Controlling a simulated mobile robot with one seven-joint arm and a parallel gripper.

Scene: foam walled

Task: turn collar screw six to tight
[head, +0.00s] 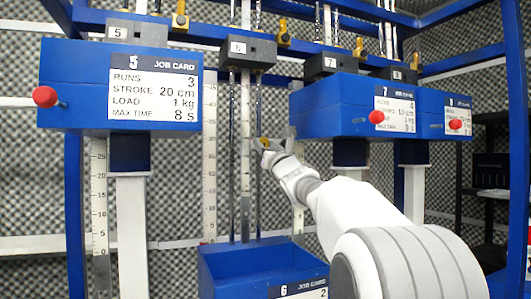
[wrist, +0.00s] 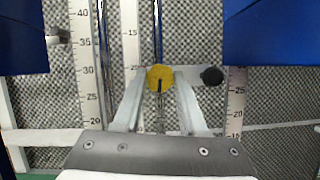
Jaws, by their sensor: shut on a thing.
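The collar screw of station six is a yellow round knob (wrist: 160,76) with a dark mark that points down in the wrist view. It sits in front of a thin vertical rod. My gripper (wrist: 161,85) has one finger on each side of the knob and is shut on it. In the head view the knob (head: 264,142) shows small at the tip of my gripper (head: 271,146), below the grey block marked 6 (head: 247,51). My gripper hides part of the collar there.
A pale bracket with a black knob (wrist: 212,76) lies just right of the yellow knob. Scale rulers (wrist: 86,60) stand behind. Blue boxes for stations 5 (head: 70,75) and 7 (head: 330,100) flank the gap, with red knobs sticking out. The blue box of station 6 (head: 225,265) sits low.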

